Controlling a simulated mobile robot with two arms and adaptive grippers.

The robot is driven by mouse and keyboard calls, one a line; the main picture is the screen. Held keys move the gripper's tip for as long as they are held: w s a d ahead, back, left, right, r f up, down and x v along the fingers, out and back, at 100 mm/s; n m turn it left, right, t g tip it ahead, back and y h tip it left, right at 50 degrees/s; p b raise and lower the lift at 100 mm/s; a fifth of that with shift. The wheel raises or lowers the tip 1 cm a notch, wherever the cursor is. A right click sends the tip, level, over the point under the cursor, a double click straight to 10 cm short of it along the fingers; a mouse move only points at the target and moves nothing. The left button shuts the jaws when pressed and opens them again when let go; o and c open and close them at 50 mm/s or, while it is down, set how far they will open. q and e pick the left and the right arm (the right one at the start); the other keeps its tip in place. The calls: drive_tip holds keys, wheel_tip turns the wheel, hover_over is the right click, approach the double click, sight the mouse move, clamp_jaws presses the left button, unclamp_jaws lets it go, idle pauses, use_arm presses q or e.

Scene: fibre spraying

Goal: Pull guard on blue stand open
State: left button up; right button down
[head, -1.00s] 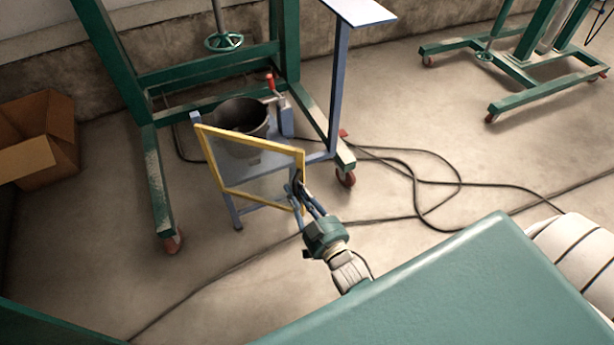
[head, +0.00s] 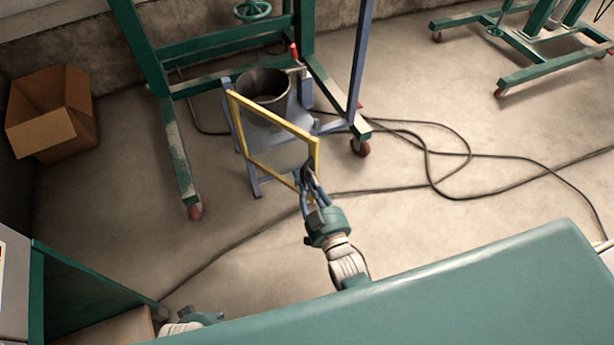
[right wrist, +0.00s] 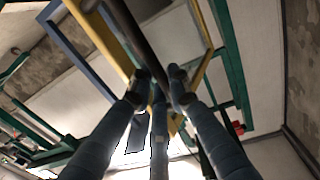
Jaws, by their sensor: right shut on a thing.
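The guard is a yellow rectangular frame (head: 275,118) on the front of the blue stand (head: 359,65). It stands at an angle, its right side nearer to me. A metal pot (head: 264,86) sits on the stand behind it. My right gripper (head: 308,176) is at the guard's lower right side, its fingers shut on it. In the right wrist view the fingers (right wrist: 158,82) close around a dark bar (right wrist: 135,35) beside the yellow frame (right wrist: 98,38). Part of my left gripper (head: 195,318) shows at the bottom edge; its fingers are not clear.
A green wheeled frame (head: 178,150) stands around the stand's back and left. Black cables (head: 425,165) lie on the floor to the right. An open cardboard box (head: 52,112) is at the left.

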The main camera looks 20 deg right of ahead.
drive_tip(key=shift+d, duration=0.15)
drive_tip(key=c, duration=1.7)
unclamp_jaws()
drive_tip(key=shift+o, duration=0.2)
drive_tip(key=s+d, duration=0.1)
drive_tip(key=s, duration=1.1)
